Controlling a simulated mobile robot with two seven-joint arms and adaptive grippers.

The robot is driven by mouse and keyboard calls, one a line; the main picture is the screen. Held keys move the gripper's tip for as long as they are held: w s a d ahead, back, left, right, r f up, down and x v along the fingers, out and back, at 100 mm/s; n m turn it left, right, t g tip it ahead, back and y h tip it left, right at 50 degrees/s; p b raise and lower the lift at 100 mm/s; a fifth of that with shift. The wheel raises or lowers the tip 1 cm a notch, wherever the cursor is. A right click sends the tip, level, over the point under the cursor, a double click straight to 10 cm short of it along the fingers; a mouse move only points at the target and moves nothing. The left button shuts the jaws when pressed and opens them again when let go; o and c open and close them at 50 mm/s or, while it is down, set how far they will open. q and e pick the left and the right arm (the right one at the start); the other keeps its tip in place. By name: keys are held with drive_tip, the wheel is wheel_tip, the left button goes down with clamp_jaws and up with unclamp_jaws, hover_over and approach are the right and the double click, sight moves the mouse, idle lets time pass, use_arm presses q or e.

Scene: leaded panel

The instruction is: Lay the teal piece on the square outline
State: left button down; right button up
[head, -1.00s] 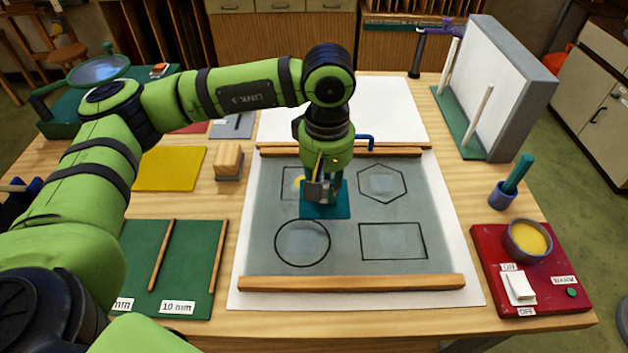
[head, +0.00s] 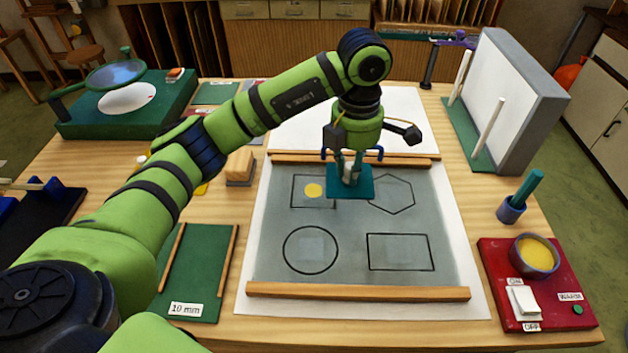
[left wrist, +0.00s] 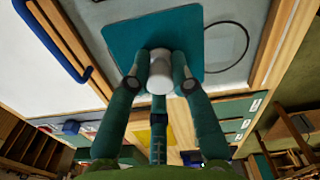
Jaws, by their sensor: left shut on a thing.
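The teal piece (head: 351,189) is a flat plate with a pale knob (left wrist: 160,77) on top. My left gripper (head: 349,172) is shut on the knob, its fingers around it in the left wrist view. The plate appears held above the grey panel, with a shadow below it. The square outline (head: 302,199) is at the panel's upper left, with a yellow spot (head: 313,190) inside. In the head view the plate is right of the spot and overlaps the outline's right edge and the gap toward the hexagon outline (head: 392,196). My right gripper is not in view.
Circle (head: 311,250) and rectangle (head: 400,252) outlines lie nearer on the panel. Wooden bars (head: 358,292) edge it at front and back. A red base (head: 500,310) with a yellow-filled pot (head: 535,254) stands at right. A grey upright board (head: 518,100) stands behind it.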

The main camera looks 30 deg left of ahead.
use_arm(q)
drive_tip(key=p, duration=0.3)
hover_over(314, 191)
wheel_tip(314, 191, down, 5)
drive_tip(key=shift+a+f, duration=0.1)
wheel_tip(314, 191, down, 3)
drive_tip(key=shift+f+p, duration=0.1)
drive_tip(key=shift+p, duration=0.7)
drive_tip(key=shift+f, duration=0.55)
drive_tip(key=c, duration=1.1)
unclamp_jaws()
